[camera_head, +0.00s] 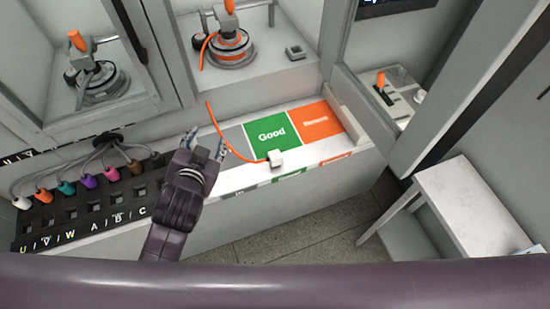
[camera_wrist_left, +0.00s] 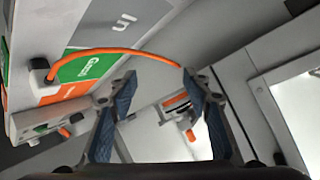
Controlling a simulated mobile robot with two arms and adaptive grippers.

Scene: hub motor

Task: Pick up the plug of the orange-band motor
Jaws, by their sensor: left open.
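The orange-band motor (camera_head: 231,47) sits in the open bay at the top of the head view. Its orange cable (camera_head: 224,147) hangs down over the ledge and ends in a pale, blocky plug (camera_head: 276,158). The plug lies at the front edge of the green "Good" field. In the left wrist view the plug (camera_wrist_left: 40,77) is at the far left, with the cable arching right from it. My left gripper (camera_head: 206,145) is open and empty, to the left of the plug and apart from it. It also shows in the wrist view (camera_wrist_left: 160,85). My right gripper is not in view.
A black socket panel (camera_head: 90,208) with several coloured plugs lies left of my left gripper. An orange field (camera_head: 316,119) is right of the green "Good" field (camera_head: 268,133). Cabinet walls frame the bay. A white side table (camera_head: 470,200) stands at the right.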

